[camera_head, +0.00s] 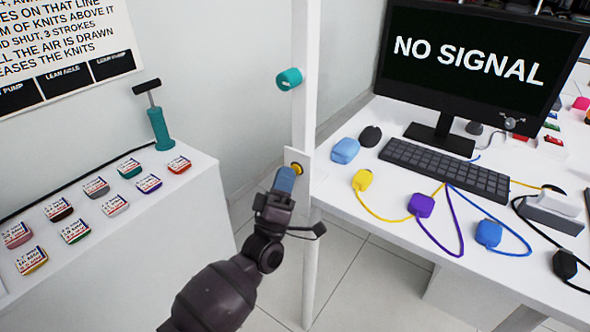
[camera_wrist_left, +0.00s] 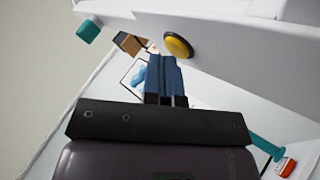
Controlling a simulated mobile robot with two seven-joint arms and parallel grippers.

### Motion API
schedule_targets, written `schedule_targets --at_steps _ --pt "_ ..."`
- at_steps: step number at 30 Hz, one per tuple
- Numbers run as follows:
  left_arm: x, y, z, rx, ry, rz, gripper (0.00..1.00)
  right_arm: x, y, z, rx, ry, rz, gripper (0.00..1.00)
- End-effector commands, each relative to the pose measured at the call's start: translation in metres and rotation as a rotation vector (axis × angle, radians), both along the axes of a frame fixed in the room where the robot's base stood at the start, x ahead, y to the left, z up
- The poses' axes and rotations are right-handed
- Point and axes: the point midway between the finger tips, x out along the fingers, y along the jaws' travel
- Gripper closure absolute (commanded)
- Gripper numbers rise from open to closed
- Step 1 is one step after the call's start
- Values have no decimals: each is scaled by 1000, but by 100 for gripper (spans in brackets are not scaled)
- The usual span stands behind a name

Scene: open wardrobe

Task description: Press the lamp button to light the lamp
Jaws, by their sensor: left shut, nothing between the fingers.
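The yellow lamp button (camera_head: 297,168) sits on a white plate on the narrow white post (camera_head: 306,80). In the left wrist view the button (camera_wrist_left: 178,46) is a yellow disc with a dark rim, just beyond the fingertips. My left gripper (camera_head: 284,178) has blue fingers, shut and empty, close to the button at its lower left. In the left wrist view the fingers (camera_wrist_left: 163,72) lie together just below the button; I cannot tell whether they touch it. No lamp can be made out for certain. My right gripper is not in view.
A teal cylinder (camera_head: 289,79) sticks out of the post above the button. On the right, a desk holds a monitor (camera_head: 480,60), a keyboard (camera_head: 445,170) and several corded coloured blocks. On the left, a white cabinet (camera_head: 150,240) carries small labelled packs and a teal pump (camera_head: 158,125).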

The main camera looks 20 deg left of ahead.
Motion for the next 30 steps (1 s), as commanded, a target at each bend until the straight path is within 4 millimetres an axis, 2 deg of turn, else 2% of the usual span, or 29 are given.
schedule_targets --at_steps 19,30 --pt "2 -1 0 0 0 0 100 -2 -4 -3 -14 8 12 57" --pt "-11 4 1 0 -1 0 100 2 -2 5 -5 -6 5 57"
